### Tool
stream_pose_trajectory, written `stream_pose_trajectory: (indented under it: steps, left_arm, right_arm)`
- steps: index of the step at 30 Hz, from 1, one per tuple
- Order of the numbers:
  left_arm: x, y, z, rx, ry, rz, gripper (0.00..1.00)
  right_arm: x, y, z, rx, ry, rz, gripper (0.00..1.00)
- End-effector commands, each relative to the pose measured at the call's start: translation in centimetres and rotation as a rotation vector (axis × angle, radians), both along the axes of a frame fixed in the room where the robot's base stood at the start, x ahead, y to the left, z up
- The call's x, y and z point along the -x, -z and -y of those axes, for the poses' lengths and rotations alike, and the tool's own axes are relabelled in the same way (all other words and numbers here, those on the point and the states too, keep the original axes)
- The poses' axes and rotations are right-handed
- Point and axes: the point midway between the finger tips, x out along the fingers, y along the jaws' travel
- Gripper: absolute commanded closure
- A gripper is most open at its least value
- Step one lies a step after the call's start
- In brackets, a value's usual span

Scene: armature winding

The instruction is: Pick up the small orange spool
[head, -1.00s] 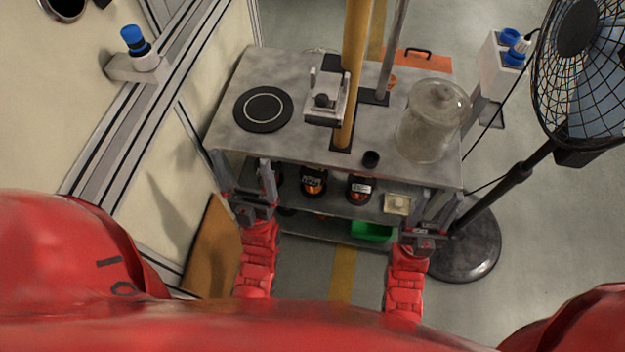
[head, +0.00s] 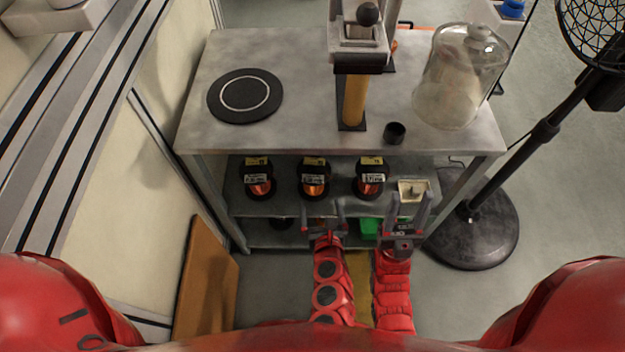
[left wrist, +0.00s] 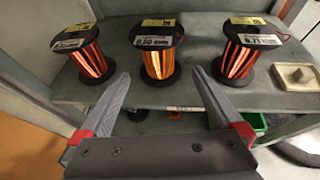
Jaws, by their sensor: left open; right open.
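Three small wire spools with black flanges stand upright in a row on the middle shelf (head: 285,208). The middle spool has orange wire (head: 313,187). The left spool (head: 259,187) and right spool (head: 370,187) look redder. In the left wrist view the orange spool (left wrist: 158,64) stands beyond and between my open fingertips, apart from them. My left gripper (head: 325,208) is open and empty in front of the shelf, just below the orange spool in the head view.
The tabletop (head: 310,95) above overhangs the shelf and carries a black disc (head: 245,96), a glass jar (head: 460,75) and a post. A green bin (head: 369,228) is lower down. A fan stand (head: 485,225) is at right.

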Motion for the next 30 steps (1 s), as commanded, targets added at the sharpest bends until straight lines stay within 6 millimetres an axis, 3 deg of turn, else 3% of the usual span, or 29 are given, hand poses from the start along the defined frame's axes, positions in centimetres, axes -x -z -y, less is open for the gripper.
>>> stream_pose_trajectory:
  steps: [12,17,24,30]
  left_arm:
    - [-7.2,2.7,-1.0,-0.004,-0.001,0.006,0.0]
    - [-7.9,3.3,-1.1,-0.005,0.001,0.001,0.0]
    - [-11.1,4.6,-1.7,-0.008,-0.001,0.002,0.0]
    - [-12.5,5.1,-1.9,-0.006,-0.002,0.002,0.0]
  right_arm:
    - [0.0,0.3,0.0,0.0,0.0,0.0,0.5]
    - [0.0,0.3,0.0,0.0,0.0,0.0,0.5]
    - [0.0,0.6,0.0,0.0,0.0,0.0,0.5]
    - [0.0,0.7,0.0,0.0,0.0,0.0,0.5]
